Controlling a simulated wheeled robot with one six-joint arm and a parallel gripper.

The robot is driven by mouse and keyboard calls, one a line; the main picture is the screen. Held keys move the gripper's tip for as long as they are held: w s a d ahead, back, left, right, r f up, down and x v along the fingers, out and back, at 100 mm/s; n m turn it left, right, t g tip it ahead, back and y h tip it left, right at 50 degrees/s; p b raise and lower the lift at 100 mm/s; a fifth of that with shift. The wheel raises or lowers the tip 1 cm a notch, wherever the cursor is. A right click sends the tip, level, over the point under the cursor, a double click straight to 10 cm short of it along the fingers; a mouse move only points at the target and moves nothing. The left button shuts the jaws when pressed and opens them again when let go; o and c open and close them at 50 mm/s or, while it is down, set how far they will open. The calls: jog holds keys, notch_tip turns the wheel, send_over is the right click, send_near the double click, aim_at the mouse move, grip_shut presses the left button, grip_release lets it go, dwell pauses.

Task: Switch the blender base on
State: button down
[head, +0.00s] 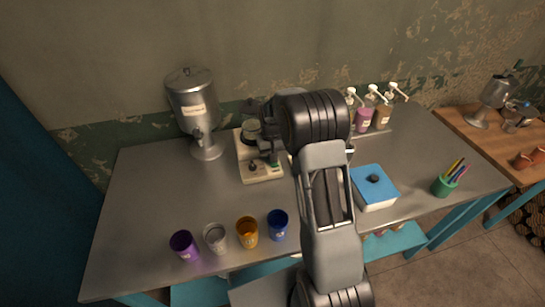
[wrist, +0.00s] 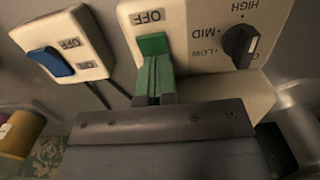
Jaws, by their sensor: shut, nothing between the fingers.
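The blender base (wrist: 190,22) is a cream box in the wrist view, with a green rocker switch (wrist: 152,44) under an OFF label. A black knob (wrist: 240,42) marked LOW, MID and HIGH sits to the right of the switch. My gripper (wrist: 154,75) is shut and empty, its fingertips right at the lower edge of the green switch. I cannot tell whether they touch it. The lower part of the switch and any label there are hidden by the fingers. In the head view the base (head: 258,174) stands on the metal table, partly behind my arm.
A cream box with a blue switch (wrist: 52,62) lies left of the base. A metal dispenser (head: 196,115) stands left of the base. Pump bottles (head: 363,119) and a blue-lidded box (head: 374,187) are to the right. Several cups, including a blue one (head: 278,225), line the front.

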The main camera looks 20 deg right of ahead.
jog(key=shift+s+a+f, duration=0.1)
jog(key=shift+s+f, duration=0.15)
jog(key=shift+f, duration=0.4)
jog(key=shift+s, duration=0.5)
notch_tip(320, 180, up, 15)
jog(key=w+p, duration=0.2)
jog(key=shift+r, duration=0.2)
